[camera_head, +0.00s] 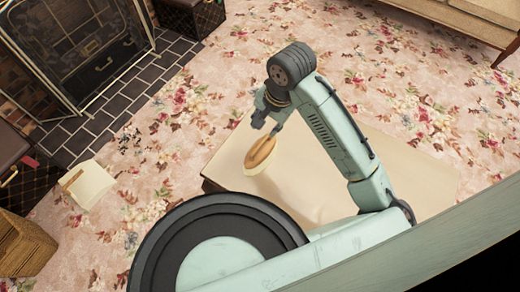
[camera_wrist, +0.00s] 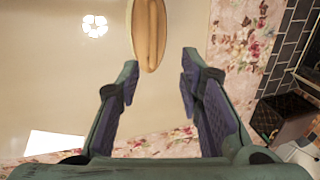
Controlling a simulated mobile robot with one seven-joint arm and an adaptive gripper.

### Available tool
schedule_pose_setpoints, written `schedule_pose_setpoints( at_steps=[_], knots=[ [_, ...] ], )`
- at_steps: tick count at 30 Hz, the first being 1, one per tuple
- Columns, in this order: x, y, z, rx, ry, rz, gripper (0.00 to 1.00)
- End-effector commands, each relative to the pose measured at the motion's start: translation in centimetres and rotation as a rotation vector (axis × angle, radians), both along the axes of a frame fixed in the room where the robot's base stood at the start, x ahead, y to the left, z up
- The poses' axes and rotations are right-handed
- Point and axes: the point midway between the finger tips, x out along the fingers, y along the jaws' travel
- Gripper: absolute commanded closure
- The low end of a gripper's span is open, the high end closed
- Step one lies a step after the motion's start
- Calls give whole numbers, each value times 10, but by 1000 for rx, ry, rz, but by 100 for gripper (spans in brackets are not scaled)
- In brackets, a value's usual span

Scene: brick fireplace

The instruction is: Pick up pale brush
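The pale brush (camera_head: 260,153) has a long oval tan back with a paler edge. It appears to rest on the cream table top (camera_head: 320,180). In the wrist view the brush (camera_wrist: 150,30) is at the top centre, cut off by the frame edge, with its near end just beyond my fingertips. My gripper (camera_wrist: 160,72) is open, with nothing between its two fingers. In the head view my gripper (camera_head: 270,112) is above and close to the brush's upper end. The exact height gap cannot be told.
A white flower-shaped mark or object (camera_wrist: 95,25) shows left of the brush. A white sheet-like thing (camera_wrist: 55,143) is lower left. A dark chest (camera_wrist: 284,118) stands beyond the flowered carpet (camera_head: 215,65). The fireplace (camera_head: 85,50) is at upper left, a sofa (camera_head: 450,18) at upper right.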

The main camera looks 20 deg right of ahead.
Motion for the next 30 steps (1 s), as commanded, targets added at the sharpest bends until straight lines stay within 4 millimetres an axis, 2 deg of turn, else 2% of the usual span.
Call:
schedule_pose_setpoints(
  at_steps=[4, 10, 17, 24, 30],
  knots=[
    [-6, -3, -18, 4, 26, -22, 66],
    [0, 0, -48, 3, 24, -21, 66],
    [3, 3, -64, 2, 23, -19, 66],
    [9, 8, -99, 1, 22, -20, 66],
    [10, 9, -108, 0, 19, -18, 66]
  ],
)
